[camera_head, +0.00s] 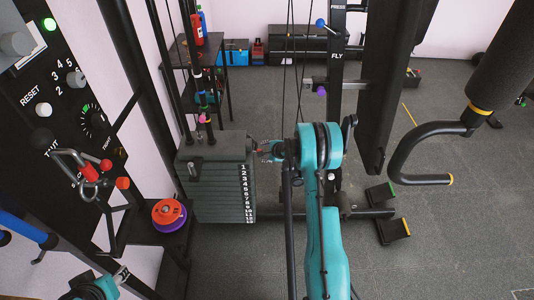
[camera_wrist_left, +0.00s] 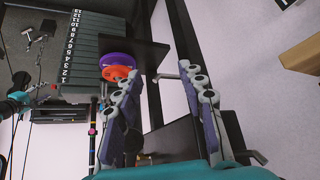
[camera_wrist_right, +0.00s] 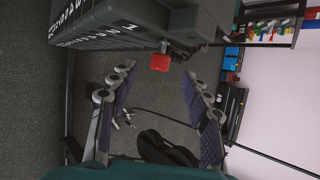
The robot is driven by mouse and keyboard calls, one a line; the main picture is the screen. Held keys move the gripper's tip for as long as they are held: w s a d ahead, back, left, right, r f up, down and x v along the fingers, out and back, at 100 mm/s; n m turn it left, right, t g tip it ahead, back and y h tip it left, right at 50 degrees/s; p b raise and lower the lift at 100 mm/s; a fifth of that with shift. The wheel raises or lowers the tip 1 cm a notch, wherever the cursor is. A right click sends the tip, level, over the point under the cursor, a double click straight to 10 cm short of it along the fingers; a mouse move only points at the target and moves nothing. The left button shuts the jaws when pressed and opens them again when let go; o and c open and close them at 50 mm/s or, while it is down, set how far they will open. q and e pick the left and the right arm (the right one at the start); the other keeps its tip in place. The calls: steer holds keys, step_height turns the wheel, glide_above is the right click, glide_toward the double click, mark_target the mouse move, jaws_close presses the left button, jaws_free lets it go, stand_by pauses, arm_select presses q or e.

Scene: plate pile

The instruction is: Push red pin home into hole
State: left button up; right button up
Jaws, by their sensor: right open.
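The weight stack (camera_head: 222,196) is a grey pile of plates with numbers down one edge. The red pin (camera_wrist_right: 160,62) shows as a small red block at the stack's edge in the right wrist view. How deep it sits, and its hole, I cannot tell. My right gripper (camera_wrist_right: 158,80) is open, with its fingers either side of and short of the pin. In the head view my right gripper (camera_head: 270,151) is beside the stack's upper right side. My left gripper (camera_wrist_left: 160,72) is open and empty, away from the stack (camera_wrist_left: 82,45).
Orange and purple discs (camera_head: 169,213) lie on a small black shelf left of the stack. A control panel (camera_head: 60,95) with knobs stands at the left. Black machine posts and a handle (camera_head: 425,150) stand at the right. Grey floor lies open at the lower right.

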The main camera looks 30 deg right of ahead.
steer(key=shift+b+x, duration=0.7)
steer(key=shift+x, duration=2.6)
jaws_close()
